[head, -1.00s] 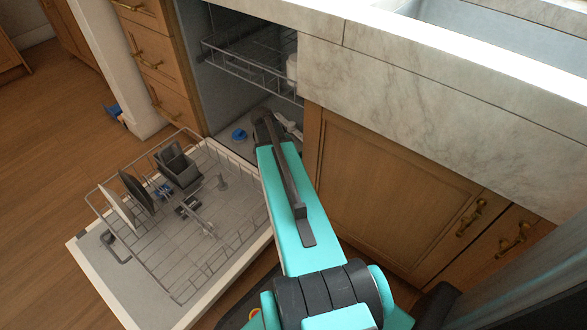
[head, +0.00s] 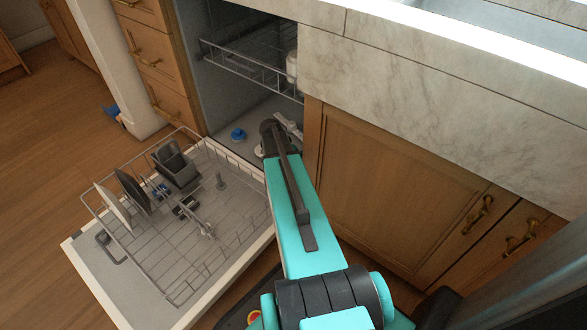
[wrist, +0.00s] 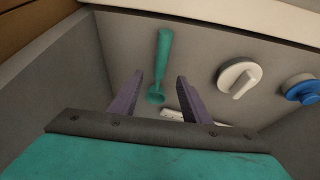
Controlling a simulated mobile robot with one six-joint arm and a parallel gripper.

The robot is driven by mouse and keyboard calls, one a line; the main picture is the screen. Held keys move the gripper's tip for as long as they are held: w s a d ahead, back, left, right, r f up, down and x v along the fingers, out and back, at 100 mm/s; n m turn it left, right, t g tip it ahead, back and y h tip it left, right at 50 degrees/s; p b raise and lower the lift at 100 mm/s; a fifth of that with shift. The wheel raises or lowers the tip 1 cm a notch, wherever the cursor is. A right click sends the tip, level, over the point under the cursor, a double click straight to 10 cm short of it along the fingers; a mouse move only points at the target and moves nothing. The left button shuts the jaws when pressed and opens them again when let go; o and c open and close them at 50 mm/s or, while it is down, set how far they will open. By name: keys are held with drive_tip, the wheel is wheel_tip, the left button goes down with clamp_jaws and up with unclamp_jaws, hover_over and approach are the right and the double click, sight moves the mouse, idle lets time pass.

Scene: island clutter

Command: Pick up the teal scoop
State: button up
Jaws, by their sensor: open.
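The teal scoop (wrist: 161,70) lies on the grey floor of the dishwasher in the wrist view. Its long handle points away from my gripper and its round bowl is at the near end. My gripper (wrist: 158,82) is open, with its two purple fingers apart. The bowl shows between the fingers, with no visible contact. In the head view my gripper's fingers and the scoop are hidden behind my arm, at the dishwasher opening.
A white round knob-like piece (wrist: 239,79) and a blue and white piece (wrist: 301,89) lie right of the scoop. Grey walls enclose the floor. The dishwasher door (head: 115,290) is down, with a wire rack on it. An upper rack (head: 240,62) hangs above the opening.

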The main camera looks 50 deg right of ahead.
idle(0.3)
drive_tip(key=shift+b+x, duration=1.5)
drive_tip(key=shift+x, duration=1.1)
drive_tip(key=shift+a, duration=0.15)
clamp_jaws()
